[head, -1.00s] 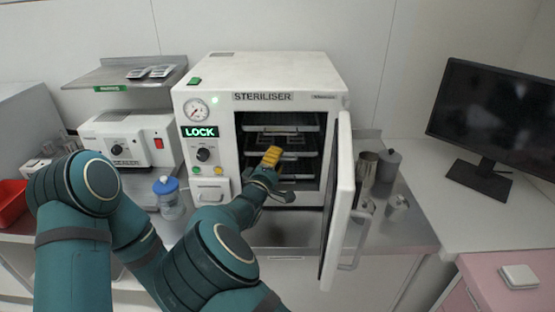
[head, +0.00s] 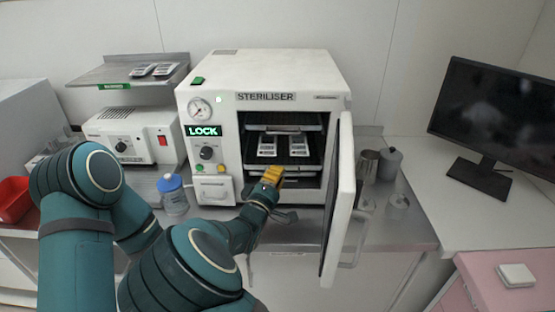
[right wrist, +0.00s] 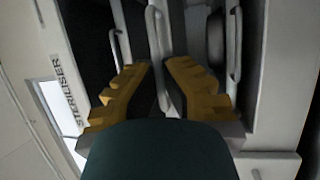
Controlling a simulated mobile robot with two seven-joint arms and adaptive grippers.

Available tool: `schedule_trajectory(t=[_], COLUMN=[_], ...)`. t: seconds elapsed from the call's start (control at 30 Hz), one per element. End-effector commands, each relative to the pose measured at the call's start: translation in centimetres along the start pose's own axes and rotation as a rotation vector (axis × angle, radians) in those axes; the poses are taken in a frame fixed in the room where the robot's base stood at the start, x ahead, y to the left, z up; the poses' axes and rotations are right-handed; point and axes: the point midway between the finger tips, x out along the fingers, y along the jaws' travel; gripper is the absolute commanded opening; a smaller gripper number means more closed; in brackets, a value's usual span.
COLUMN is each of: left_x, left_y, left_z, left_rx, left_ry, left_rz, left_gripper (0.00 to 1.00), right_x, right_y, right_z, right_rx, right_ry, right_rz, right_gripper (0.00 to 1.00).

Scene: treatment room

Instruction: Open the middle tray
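The steriliser (head: 262,70) stands with its door (head: 338,200) swung open to the right. Inside, the middle tray (head: 283,158) is partly pulled out, with two small packs (head: 267,147) lying on it. The upper tray (head: 292,122) sits above it, further in. My right gripper (head: 272,176) is at the front of the middle tray. In the right wrist view, my right gripper's yellow fingers (right wrist: 158,68) are closed around the tray's pale handle bar (right wrist: 154,30). Other tray handles show on either side, the upper tray's handle (right wrist: 117,48) to the left. My left gripper is not in view.
The open door limits room right of my right gripper. Metal canisters (head: 389,164) stand on the counter behind the door. A blue-lidded jar (head: 172,196) and a white sealer (head: 130,137) stand to the left. A monitor (head: 495,115) is at the far right.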

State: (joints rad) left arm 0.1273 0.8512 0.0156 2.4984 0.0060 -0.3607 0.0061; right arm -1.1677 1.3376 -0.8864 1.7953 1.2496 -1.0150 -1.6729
Motion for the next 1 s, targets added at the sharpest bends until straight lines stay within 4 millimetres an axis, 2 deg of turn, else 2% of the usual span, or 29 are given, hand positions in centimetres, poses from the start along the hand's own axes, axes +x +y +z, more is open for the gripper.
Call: schedule_trajectory(t=[0.2,0.5,0.73,1.0], left_x=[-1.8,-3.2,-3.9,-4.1], left_y=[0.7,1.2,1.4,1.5], left_z=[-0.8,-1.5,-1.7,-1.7], left_rx=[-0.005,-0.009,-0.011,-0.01], left_ry=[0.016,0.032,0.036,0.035], left_rz=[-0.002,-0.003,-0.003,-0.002], left_gripper=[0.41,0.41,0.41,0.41], right_x=[-5.6,-12.1,-15.2,-16.6], right_y=[1.5,2.7,3.3,3.5], right_z=[2.5,5.2,6.5,7.1], right_rx=[-0.003,-0.003,-0.002,-0.001], right_ry=[-0.003,-0.003,-0.005,-0.007], right_rz=[0.0,0.001,0.004,0.004], right_gripper=[0.0,0.0,0.0,0.0])
